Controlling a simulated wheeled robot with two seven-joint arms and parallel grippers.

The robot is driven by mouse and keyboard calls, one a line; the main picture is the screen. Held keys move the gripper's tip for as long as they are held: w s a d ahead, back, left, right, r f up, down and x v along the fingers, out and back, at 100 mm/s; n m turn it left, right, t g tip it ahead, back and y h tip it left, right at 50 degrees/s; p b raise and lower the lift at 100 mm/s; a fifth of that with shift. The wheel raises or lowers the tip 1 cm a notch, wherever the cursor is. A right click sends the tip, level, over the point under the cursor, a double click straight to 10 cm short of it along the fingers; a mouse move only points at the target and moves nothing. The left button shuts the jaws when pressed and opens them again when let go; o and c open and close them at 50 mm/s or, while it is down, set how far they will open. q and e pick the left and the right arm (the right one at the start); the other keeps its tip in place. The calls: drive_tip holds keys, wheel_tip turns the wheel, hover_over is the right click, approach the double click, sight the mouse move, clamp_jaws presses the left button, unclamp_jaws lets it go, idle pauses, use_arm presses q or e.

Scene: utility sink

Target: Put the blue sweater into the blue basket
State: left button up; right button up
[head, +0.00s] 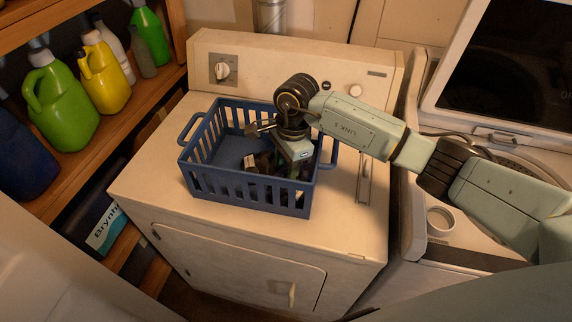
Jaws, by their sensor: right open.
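The blue basket (248,190) stands upright on top of a white dryer. My right gripper (262,163) reaches down into the basket from above, in its right half. Its fingers are open, and the basket's front wall partly hides them. A plain blue surface shows inside the basket, left of the gripper. I cannot tell whether it is the basket floor or the blue sweater. I see no clearly separate sweater elsewhere. My left gripper is not in view.
The dryer top (345,215) is clear around the basket, with its control panel (300,75) behind. A washing machine (500,150) with a raised lid stands at right. A wooden shelf (130,115) with several bottles is at left.

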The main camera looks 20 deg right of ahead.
drive_tip(key=shift+r, duration=0.1)
drive_tip(key=shift+r, duration=0.3)
wheel_tip(320, 180, up, 11)
drive_tip(key=d+b, duration=0.1)
drive_tip(key=shift+d+r, duration=0.2)
drive_tip(key=shift+w, duration=0.1)
